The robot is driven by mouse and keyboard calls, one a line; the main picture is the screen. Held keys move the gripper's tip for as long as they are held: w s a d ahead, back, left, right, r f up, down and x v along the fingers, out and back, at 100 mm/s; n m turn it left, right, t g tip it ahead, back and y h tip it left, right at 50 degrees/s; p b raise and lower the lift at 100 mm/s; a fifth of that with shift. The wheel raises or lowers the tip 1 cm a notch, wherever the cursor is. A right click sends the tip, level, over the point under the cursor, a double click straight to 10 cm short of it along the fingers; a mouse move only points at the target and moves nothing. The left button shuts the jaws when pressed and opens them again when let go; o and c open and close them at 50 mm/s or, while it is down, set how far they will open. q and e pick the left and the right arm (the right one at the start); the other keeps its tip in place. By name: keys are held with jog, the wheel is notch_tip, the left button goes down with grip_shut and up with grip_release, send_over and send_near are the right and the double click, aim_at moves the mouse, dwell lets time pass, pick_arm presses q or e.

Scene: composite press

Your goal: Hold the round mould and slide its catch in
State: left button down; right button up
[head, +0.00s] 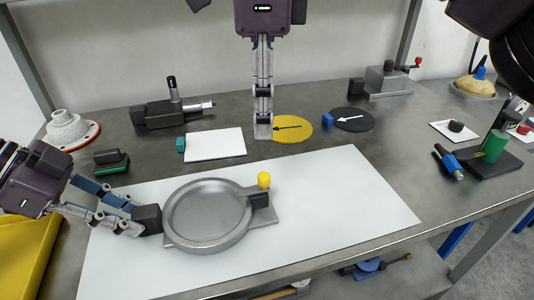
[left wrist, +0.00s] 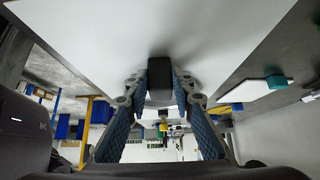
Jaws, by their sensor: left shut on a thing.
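The round grey mould (head: 207,214) lies on the white sheet in the head view. A black block (head: 148,218) sits at its left side. My left gripper (head: 140,222) is shut on this block, which also shows between the fingers in the left wrist view (left wrist: 160,82). At the mould's right is a catch with a yellow knob (head: 264,180) and a black block (head: 259,200), by a flat grey tab (head: 266,217). How far in the catch sits is unclear. My right gripper (head: 263,131) points down beside the yellow disc, apart from the mould; its finger opening is unclear.
The white sheet (head: 340,200) is clear right of the mould. Behind it are a yellow disc (head: 292,128), a black disc (head: 353,120), a white plate (head: 216,143) and a dark clamp device (head: 165,113). A green cylinder (head: 495,145) stands at the right.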

pick_arm(q)
jog(key=c, duration=1.6)
grip_release()
jog(key=v, duration=1.2)
jog(key=shift+r, duration=0.1)
